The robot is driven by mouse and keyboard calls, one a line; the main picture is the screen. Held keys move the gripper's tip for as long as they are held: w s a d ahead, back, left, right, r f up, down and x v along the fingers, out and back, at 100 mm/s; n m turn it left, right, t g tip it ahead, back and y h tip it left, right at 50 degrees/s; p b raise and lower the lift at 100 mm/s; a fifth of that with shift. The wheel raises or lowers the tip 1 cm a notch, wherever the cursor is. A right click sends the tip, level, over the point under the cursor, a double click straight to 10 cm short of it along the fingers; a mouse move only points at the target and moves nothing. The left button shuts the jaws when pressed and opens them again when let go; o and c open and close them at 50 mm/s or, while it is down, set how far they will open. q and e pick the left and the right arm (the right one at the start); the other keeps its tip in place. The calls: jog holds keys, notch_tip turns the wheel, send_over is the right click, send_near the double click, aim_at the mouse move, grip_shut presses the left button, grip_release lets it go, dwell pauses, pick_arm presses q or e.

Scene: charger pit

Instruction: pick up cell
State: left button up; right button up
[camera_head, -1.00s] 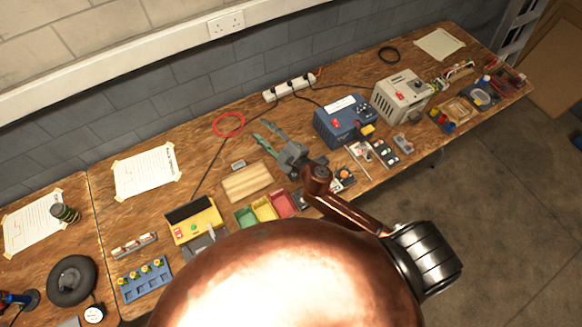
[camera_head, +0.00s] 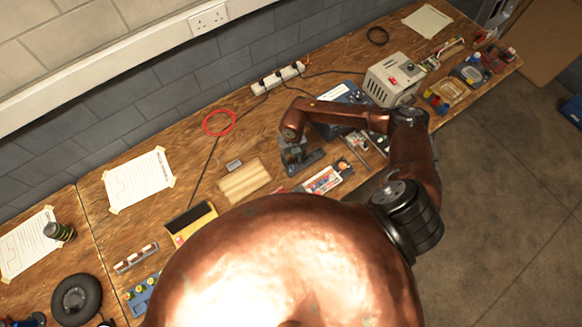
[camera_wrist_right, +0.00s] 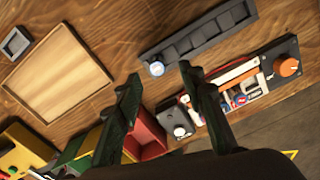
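My right gripper (camera_head: 296,157) is over the middle of the bench in the head view, pointing down, with its fingers mostly hidden by its wrist. In the right wrist view my right gripper (camera_wrist_right: 159,74) is open, its two dark green fingers wide apart. A small round blue-and-white top, perhaps a cell (camera_wrist_right: 156,69), shows between the fingertips at the end of a dark slotted holder (camera_wrist_right: 200,35). I cannot tell its height relative to the fingertips. Several yellow-topped cells stand in a blue rack (camera_head: 141,303) at the lower left of the head view. My left gripper is out of view.
A wooden tray (camera_wrist_right: 60,70) lies left of the fingers, with a red bin (camera_wrist_right: 149,133) below them. A panel with an orange knob (camera_wrist_right: 287,67) lies to the right. The blue power unit (camera_head: 335,128) and grey box (camera_head: 392,80) stand farther along the bench.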

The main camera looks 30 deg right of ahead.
aim_at(292, 167)
jog(key=f, duration=0.4)
jog(key=f+p, duration=0.1)
jog(key=f, duration=0.1)
jog(key=shift+s+a, duration=0.1)
jog(key=shift+a, duration=0.15)
jog(key=shift+c, duration=0.4)
grip_shut()
